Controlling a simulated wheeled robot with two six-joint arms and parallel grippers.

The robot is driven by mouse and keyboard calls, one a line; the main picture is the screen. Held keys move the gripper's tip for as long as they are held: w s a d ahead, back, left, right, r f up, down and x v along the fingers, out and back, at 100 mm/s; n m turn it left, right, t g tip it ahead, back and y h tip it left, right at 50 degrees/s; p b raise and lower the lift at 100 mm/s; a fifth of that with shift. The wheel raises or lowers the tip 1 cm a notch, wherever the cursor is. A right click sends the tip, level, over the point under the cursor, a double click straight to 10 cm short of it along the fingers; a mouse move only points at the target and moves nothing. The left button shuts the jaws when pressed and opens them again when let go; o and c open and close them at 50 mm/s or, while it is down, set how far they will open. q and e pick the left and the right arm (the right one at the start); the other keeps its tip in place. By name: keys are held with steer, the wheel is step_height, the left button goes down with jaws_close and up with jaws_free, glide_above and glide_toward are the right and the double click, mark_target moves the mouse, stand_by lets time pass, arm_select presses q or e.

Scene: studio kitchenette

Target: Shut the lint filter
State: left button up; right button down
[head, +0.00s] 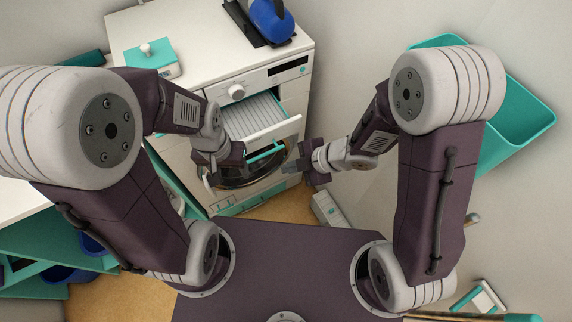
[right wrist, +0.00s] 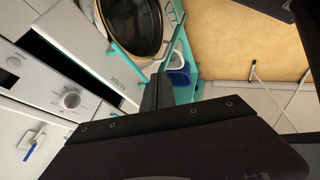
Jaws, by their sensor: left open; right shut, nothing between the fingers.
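The lint filter (head: 253,117) is a drawer-like unit with a pale ribbed inside, standing out from the upper front of the white machine (head: 190,35). Its white front edge (head: 275,134) is tilted in the head view, with a teal bar (head: 265,154) just below it. My left gripper (head: 222,178) is open, just left of and below the filter's front, before the round door. My right gripper (head: 290,167) is shut and empty, right of and below the filter's front. It also shows in the right wrist view (right wrist: 157,92). Contact with the machine cannot be told.
The round door (right wrist: 130,22) and control knob (right wrist: 70,99) show in the right wrist view. A blue object (head: 270,20) and a teal box (head: 150,60) stand on top. A teal bin (head: 525,115) is at the right. A pale box (head: 326,207) is on the floor.

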arm_select(q)
steer(key=shift+d, duration=0.25)
arm_select(e)
steer(key=w+a+f, duration=0.4)
steer(key=a, duration=0.2)
steer(key=shift+w+f, duration=0.3)
steer(key=shift+f, duration=0.1)
arm_select(q)
steer(key=shift+f, duration=0.1)
arm_select(e)
steer(key=shift+a, duration=0.15)
arm_select(q)
steer(key=shift+p, duration=0.3)
arm_select(e)
steer(key=shift+w, duration=0.1)
